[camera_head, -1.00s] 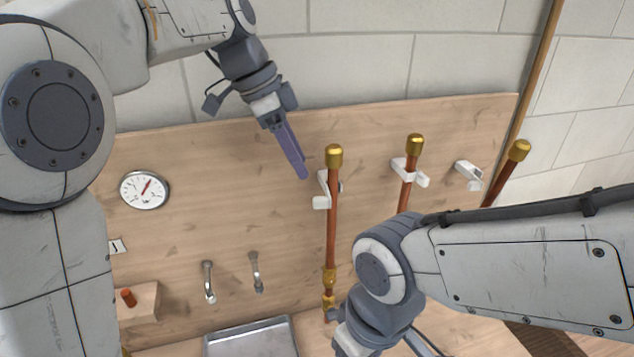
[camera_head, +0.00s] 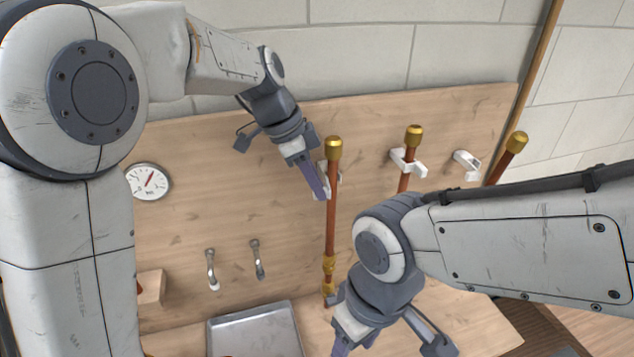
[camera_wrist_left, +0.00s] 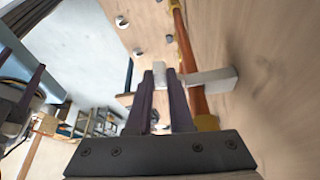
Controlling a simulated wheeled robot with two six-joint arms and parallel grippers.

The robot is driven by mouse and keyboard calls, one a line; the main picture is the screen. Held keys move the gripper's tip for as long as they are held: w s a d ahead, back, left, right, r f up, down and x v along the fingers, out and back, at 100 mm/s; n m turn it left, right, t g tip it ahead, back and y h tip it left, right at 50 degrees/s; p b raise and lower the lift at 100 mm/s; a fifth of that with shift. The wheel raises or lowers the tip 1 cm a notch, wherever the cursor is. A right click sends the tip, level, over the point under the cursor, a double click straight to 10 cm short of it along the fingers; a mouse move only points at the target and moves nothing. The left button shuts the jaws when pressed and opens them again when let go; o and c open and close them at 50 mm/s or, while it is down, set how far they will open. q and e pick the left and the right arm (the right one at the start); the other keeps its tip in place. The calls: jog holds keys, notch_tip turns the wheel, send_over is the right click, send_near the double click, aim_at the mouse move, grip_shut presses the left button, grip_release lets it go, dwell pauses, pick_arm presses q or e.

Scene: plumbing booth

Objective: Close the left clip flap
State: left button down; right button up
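The left clip (camera_head: 340,178) is white and sits on the board by the left copper pipe (camera_head: 331,228); my gripper hides much of it. In the left wrist view its white block (camera_wrist_left: 212,77) lies across the pipe, and a white piece (camera_wrist_left: 160,76) shows by my fingertips. I cannot tell the flap's exact angle. My left gripper (camera_head: 323,194) is at the clip, just left of the pipe, and its dark purple fingers (camera_wrist_left: 160,78) are close together with a narrow gap. Contact is unclear. My right gripper (camera_head: 341,348) is at the bottom edge, its fingertips cut off.
A middle clip (camera_head: 405,162) stands by another brass-capped pipe (camera_head: 413,137). A right clip (camera_head: 466,162) is beside a leaning pipe (camera_head: 515,143). A gauge (camera_head: 150,181), two taps (camera_head: 257,258) and a metal tray (camera_head: 255,332) are to the left and below. My right arm covers the lower right.

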pick_arm(q)
jog(key=shift+n, duration=0.3)
jog(key=n+b, duration=0.1)
jog(key=d+n+t+b, duration=0.1)
jog(key=shift+s+n, duration=0.2)
jog(key=shift+n, duration=0.1)
jog(key=shift+d+n+t+y, duration=0.35)
jog(key=shift+n+t, duration=0.15)
jog(key=shift+n, duration=0.3)
jog(key=shift+w+d+r+n+t+y, duration=0.1)
jog(key=shift+w+d+n+t+y, duration=0.5)
jog(key=shift+n, duration=1.95)
jog(key=shift+w+d+f+n+y, duration=0.15)
jog(key=shift+d+n+y, duration=0.8)
jog(key=shift+n, duration=1.55)
jog(key=shift+w+d+r+n+t+y, duration=0.15)
jog(key=shift+w+d+n+t+y, duration=0.55)
jog(key=shift+n, duration=1.85)
jog(key=shift+s+a+g+y, duration=0.2)
jog(key=shift+s+g+y, duration=0.1)
jog(key=shift+g, duration=0.1)
jog(key=c, duration=0.8)
grip_release()
